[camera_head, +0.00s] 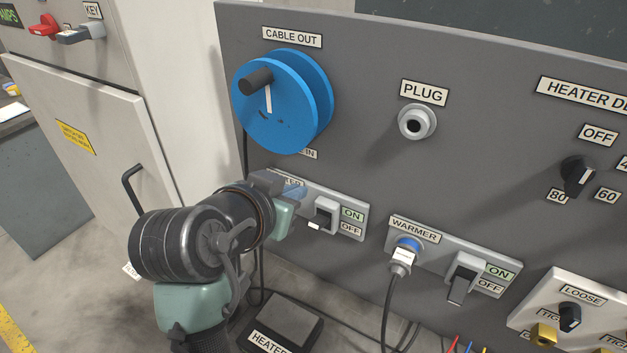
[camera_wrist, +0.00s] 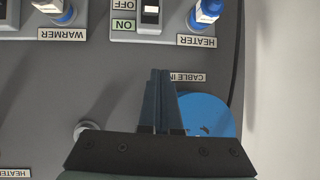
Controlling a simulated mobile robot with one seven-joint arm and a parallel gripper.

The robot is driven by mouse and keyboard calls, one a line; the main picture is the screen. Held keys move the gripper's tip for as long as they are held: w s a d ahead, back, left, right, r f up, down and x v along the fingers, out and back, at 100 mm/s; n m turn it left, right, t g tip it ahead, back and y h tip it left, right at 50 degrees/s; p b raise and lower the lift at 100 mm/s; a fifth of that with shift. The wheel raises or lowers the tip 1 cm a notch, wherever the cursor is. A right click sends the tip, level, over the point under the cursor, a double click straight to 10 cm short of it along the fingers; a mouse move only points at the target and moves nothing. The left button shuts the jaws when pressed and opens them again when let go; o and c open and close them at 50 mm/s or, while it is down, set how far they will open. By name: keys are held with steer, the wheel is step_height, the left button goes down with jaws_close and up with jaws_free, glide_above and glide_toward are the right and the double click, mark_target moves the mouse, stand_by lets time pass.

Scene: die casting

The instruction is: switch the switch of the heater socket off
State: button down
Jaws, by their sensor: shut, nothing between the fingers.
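The heater socket (camera_head: 355,207) is a light plate on the grey panel, with ON and OFF labels at its right end. Its switch (camera_head: 326,211) is a grey rocker with a small white part low down; it also shows in the wrist view (camera_wrist: 150,14), upside down, beside the ON and OFF labels. I cannot tell its setting surely. The blue heater plug (camera_wrist: 205,12) sits beside it. My gripper (camera_wrist: 160,72) is shut and empty, its tips below the switch in the wrist view, apart from it in the picture. In the head view, my arm hides part of the HEATER label.
The warmer socket (camera_head: 447,246) with its plugged cable and own switch (camera_head: 462,281) is to the right. A blue cable reel (camera_head: 285,105) sticks out above the heater socket. A round plug holder (camera_head: 416,121) and a dial (camera_head: 577,172) are on the panel. A pedal (camera_head: 283,320) lies on the floor.

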steer(key=s+r+g+p, duration=0.1)
steer(key=g+p, duration=0.1)
steer(key=p, duration=0.2)
steer(key=shift+s+a+r+m+h, duration=0.1)
steer(key=shift+s+r+m+h, duration=0.2)
steer(key=shift+s+h, duration=0.1)
steer(key=p, duration=0.3)
glide_above(318, 220)
step_height(318, 220, down, 6)
steer(key=shift+r, duration=0.1)
steer(key=f, duration=0.2)
steer(key=s+f, duration=0.1)
steer(key=shift+a+f+p, duration=0.1)
steer(key=shift+a+p, duration=0.25)
steer(key=shift+s+a+f, duration=0.1)
steer(key=shift+s+f, duration=0.1)
steer(key=shift+f, duration=0.25)
steer(key=shift+f+b, duration=0.15)
steer(key=shift+b, duration=0.15)
